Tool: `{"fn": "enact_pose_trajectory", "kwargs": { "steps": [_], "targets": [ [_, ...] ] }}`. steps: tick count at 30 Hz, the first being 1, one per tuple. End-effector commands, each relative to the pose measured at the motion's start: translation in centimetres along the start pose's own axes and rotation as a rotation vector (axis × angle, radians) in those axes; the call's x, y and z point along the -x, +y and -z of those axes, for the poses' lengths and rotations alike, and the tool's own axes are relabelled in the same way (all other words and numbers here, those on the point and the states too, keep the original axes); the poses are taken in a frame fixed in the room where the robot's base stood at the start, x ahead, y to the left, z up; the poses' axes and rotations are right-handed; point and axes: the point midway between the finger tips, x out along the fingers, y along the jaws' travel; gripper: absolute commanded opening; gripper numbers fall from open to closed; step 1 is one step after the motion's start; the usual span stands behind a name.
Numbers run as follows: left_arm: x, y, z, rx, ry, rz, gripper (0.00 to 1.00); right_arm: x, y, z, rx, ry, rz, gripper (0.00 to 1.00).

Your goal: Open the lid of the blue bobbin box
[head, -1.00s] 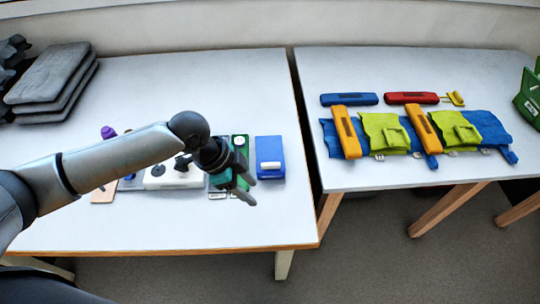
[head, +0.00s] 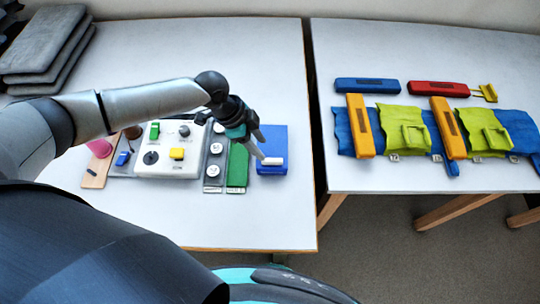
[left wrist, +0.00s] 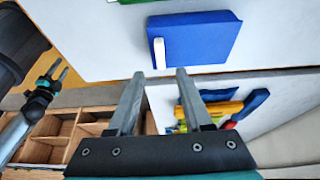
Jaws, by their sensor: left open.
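The blue bobbin box (head: 276,137) stands on the left table at the right end of a row of items, with its lid down. A white handle (head: 273,161) sits at its near edge. My left gripper (head: 262,146) is open and empty, over the left part of the box, its fingertips close to the handle. I cannot tell whether they touch. In the left wrist view the box (left wrist: 203,40) and its handle (left wrist: 159,53) lie ahead of the open fingers (left wrist: 155,73), apart from them. My right gripper (left wrist: 57,70) shows small in that view, with its fingers apart.
Left of the box stand a green case (head: 237,168), a grey strip with white knobs (head: 214,170) and a white control panel (head: 168,135). A pink spool (head: 99,148) is farther left. Grey pads (head: 45,45) lie at the back left. A gap separates the right table (head: 430,50).

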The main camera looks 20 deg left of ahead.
Motion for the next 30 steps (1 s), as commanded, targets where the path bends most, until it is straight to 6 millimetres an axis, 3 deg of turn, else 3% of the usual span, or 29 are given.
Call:
{"fn": "enact_pose_trajectory", "kwargs": {
  "steps": [6, 12, 25, 30],
  "targets": [
    [-4.3, 0.0, 0.0, 0.001, 0.000, -0.001, 0.50, -0.7, 0.2, 1.3, 0.001, 0.022, -0.003, 0.50],
    [-6.6, 0.0, 0.0, 0.001, 0.001, 0.000, 0.50, -1.1, 0.2, 1.4, 0.002, 0.025, -0.003, 0.50],
    [-7.3, 0.0, 0.0, 0.000, 0.000, 0.001, 0.50, -1.2, 0.2, 1.3, 0.003, 0.024, -0.003, 0.50],
    [-7.3, 0.0, 0.0, 0.000, 0.000, 0.001, 0.32, -1.2, 0.2, 1.3, 0.003, 0.023, -0.003, 0.50]
  ]
}}
